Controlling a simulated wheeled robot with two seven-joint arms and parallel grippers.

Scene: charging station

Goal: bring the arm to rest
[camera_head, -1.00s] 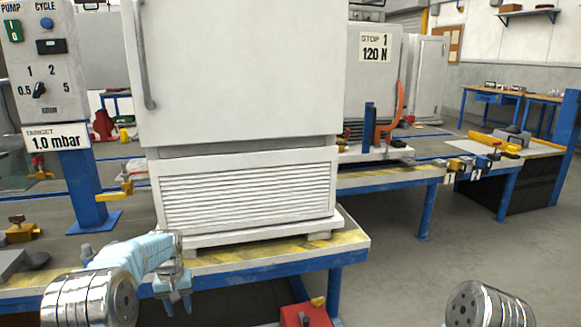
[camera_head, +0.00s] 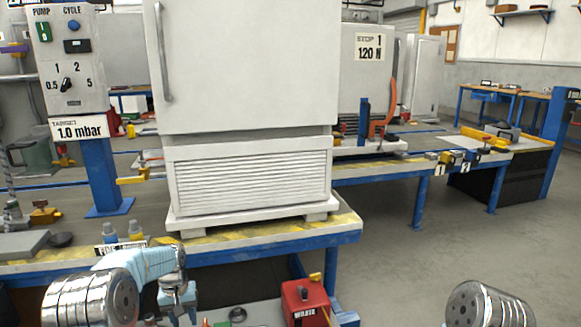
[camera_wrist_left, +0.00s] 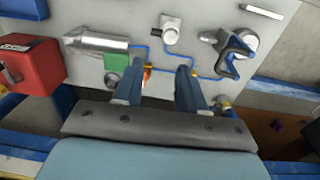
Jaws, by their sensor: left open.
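My left arm comes in at the lower left of the head view, a silver joint followed by a light blue link. My left gripper (camera_head: 178,305) hangs at its end, pointing down in front of the bench's front edge. In the left wrist view its two dark fingers (camera_wrist_left: 160,78) are apart with nothing held between them. Beyond the fingertips lies a pale panel (camera_wrist_left: 115,20) with fittings. Of my right arm, only a silver joint shows at the lower right of the head view; its gripper is out of view.
A large white cabinet (camera_head: 245,75) stands on the bench (camera_head: 340,228) with yellow-striped edging. A red waste box (camera_head: 303,302) is right of the left gripper. A control panel (camera_head: 68,62) stands at the left. The floor (camera_head: 430,260) at the right is clear.

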